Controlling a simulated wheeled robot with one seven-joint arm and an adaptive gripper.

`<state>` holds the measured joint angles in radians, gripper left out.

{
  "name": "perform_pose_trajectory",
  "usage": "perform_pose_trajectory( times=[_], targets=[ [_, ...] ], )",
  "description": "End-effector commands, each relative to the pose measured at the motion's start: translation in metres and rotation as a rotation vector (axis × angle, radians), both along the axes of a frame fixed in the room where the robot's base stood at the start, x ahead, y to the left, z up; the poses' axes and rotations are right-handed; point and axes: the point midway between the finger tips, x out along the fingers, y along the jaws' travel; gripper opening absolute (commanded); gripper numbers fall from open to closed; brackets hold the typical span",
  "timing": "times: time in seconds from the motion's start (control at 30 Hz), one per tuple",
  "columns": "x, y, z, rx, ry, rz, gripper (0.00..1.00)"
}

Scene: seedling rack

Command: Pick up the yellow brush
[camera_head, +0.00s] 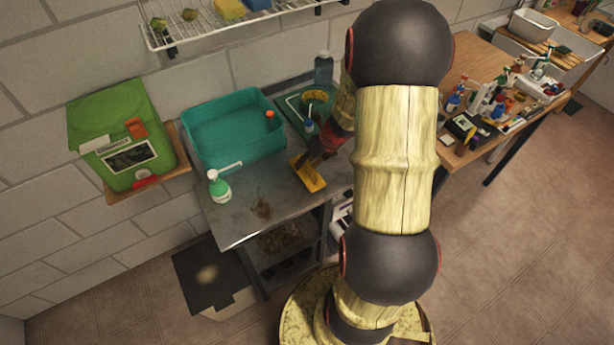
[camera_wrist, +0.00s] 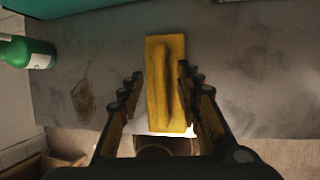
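The yellow brush (camera_head: 307,172) lies on the grey metal table, right of the green-and-white bottle. In the wrist view the brush (camera_wrist: 166,84) is a long yellow block with a raised ridge along it, upright in the picture. My gripper (camera_wrist: 157,88) is open, with one finger left of the brush and the other at its right side. The right finger is close to the brush; I cannot tell whether it touches. In the head view my gripper (camera_head: 318,155) is just behind the brush, partly hidden by my arm.
The metal table (camera_head: 245,222) also carries a teal basin (camera_head: 236,140) at the back and a green-and-white bottle (camera_head: 219,188) at the left. A green bin (camera_head: 122,135) stands left on a wooden shelf. A wooden table (camera_head: 470,65) with many bottles is at the right.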

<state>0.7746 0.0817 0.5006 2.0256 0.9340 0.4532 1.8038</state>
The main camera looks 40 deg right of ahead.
Motion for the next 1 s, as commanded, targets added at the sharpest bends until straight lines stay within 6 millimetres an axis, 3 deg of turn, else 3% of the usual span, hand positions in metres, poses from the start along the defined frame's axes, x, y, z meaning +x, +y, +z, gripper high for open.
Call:
perform_pose_trajectory(
  times=[0.23, 0.83, 1.0],
  targets=[
    [0.0016, -0.0005, -0.0009, -0.002, -0.002, 0.000, 0.34],
    [0.0013, -0.0005, -0.0009, -0.002, -0.001, 0.000, 0.00],
    [0.0013, -0.0005, -0.0009, -0.002, -0.001, 0.000, 0.00]
  ],
)
